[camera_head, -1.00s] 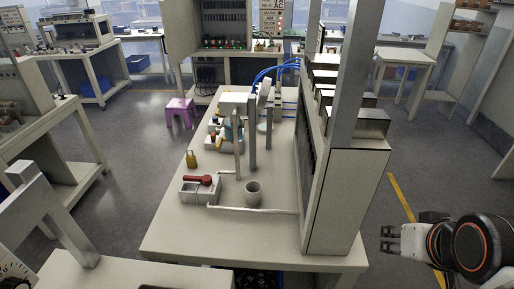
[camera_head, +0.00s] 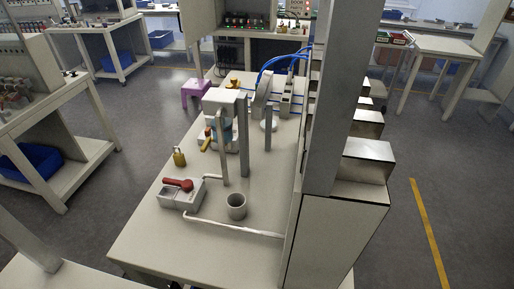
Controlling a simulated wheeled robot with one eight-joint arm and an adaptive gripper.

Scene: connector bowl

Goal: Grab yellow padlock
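The yellow padlock (camera_head: 179,157) stands small and upright near the left edge of the pale workbench (camera_head: 140,231). It is just behind a grey box with a red handle (camera_head: 179,185). Nothing touches the padlock that I can see. My gripper is outside the view now, so its opening and its place relative to the padlock are hidden.
A grey cup (camera_head: 236,206) and thin pipes stand in front of the padlock. A tall cabinet (camera_head: 334,235) closes the bench's right side. A purple stool (camera_head: 195,90) stands behind on the floor.

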